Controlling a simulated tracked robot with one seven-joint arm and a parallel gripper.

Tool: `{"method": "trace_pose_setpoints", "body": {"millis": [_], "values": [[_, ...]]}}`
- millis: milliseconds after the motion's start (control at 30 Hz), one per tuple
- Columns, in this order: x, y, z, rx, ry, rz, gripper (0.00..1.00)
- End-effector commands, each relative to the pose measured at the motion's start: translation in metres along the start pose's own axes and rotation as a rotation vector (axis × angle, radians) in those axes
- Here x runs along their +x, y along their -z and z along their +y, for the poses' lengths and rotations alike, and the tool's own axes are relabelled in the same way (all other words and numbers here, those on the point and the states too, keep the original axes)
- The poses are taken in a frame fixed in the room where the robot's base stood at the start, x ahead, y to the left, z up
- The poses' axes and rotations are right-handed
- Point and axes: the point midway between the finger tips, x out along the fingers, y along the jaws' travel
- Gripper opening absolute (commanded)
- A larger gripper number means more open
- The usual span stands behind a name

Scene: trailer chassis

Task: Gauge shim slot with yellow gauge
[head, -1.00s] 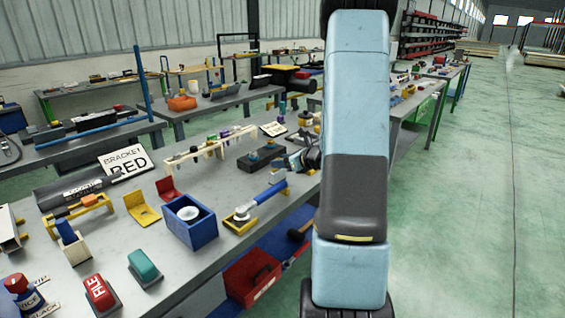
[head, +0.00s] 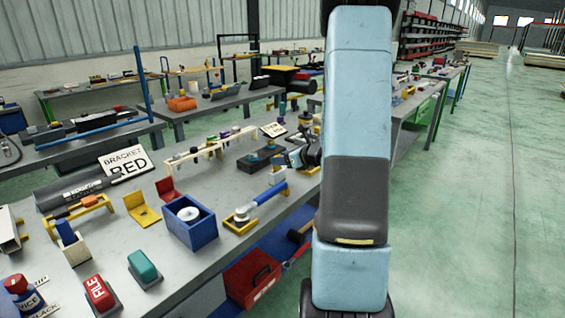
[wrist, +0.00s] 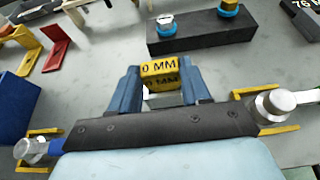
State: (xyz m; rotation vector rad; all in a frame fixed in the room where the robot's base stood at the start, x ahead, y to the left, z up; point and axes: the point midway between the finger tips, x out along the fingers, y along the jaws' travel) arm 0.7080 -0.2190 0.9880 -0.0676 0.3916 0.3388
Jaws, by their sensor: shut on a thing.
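My gripper (wrist: 159,82) shows in the wrist view with its two blue fingers shut on the yellow gauge (wrist: 160,70). The gauge is a small yellow block with black "0 MM" lettering, the rest of the label being cut off or hidden. It is held above the grey bench top. A dark block (wrist: 200,36) with two studs and blue rings lies just beyond the gauge, apart from it in the picture. I cannot make out the shim slot for certain. In the head view the dark block (head: 250,163) sits left of my gripper, and my arm hides part of the bench.
A blue-handled tool (head: 266,195) rests in yellow holders near the bench's front edge, below my gripper. A blue box (head: 196,234), a yellow bracket (head: 142,210) and a red bracket (head: 168,189) stand to the left. A wooden rack (head: 208,148) stands behind.

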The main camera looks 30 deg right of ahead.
Motion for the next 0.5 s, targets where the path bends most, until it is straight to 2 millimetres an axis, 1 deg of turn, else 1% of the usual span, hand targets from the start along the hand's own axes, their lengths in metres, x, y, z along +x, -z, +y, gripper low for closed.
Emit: {"method": "trace_pose_setpoints", "body": {"millis": [500], "values": [[-0.01, -0.024, 0.0, -0.001, 0.0, -0.001, 0.16]]}}
